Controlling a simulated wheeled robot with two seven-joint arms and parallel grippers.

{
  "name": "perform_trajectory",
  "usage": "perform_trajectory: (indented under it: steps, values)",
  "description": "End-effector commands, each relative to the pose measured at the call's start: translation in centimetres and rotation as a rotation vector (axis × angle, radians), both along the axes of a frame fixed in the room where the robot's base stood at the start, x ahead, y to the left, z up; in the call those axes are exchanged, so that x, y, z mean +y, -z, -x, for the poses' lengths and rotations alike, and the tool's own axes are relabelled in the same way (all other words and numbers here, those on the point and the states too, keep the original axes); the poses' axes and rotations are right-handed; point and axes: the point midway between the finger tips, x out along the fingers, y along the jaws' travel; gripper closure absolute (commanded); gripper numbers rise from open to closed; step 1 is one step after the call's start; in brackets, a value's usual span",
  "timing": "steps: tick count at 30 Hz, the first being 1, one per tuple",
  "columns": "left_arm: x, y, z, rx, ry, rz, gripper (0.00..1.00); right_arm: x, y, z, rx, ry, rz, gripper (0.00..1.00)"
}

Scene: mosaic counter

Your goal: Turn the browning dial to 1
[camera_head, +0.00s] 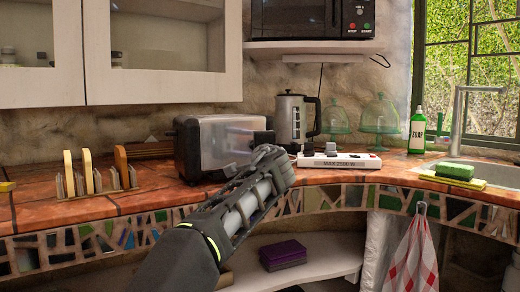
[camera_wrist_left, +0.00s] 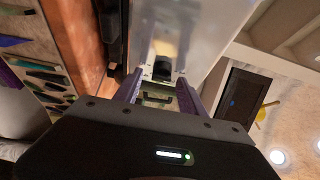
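The toaster (camera_head: 222,142), silver with dark ends, stands on the tiled counter in the head view. My left gripper (camera_head: 272,160) is in front of its right end and hides part of that end. In the left wrist view the toaster's pale metal face (camera_wrist_left: 190,30) fills the upper middle, with a small black knob-like part (camera_wrist_left: 162,69) on it. The fingers of my left gripper (camera_wrist_left: 160,92) are apart, one on either side just below this part. Whether they touch it cannot be told. No dial numbers or pointer can be read. My right gripper is not in view.
A power strip (camera_head: 338,161) and a kettle (camera_head: 292,121) stand right of the toaster. A toast rack with slices (camera_head: 88,172) is at the left. Green glass domes (camera_head: 380,115), a soap bottle (camera_head: 417,130) and sponges (camera_head: 454,171) are farther right.

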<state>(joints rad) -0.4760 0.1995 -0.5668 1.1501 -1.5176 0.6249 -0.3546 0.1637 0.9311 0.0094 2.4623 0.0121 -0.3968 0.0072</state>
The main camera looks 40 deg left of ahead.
Motion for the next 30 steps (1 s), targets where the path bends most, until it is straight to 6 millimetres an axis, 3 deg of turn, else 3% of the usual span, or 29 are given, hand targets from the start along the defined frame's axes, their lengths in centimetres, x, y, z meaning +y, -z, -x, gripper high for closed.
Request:
perform_trajectory:
  steps: [8,22,30]
  values:
    - [-0.2,0.0,0.2,0.0,0.001,0.0,0.52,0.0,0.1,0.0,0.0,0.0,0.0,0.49]
    - [-4.5,0.1,5.1,0.0,0.002,0.001,0.52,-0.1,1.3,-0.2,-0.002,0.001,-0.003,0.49]
    - [-5.2,0.0,5.9,-0.001,-0.001,-0.001,0.52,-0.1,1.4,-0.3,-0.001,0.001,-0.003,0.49]
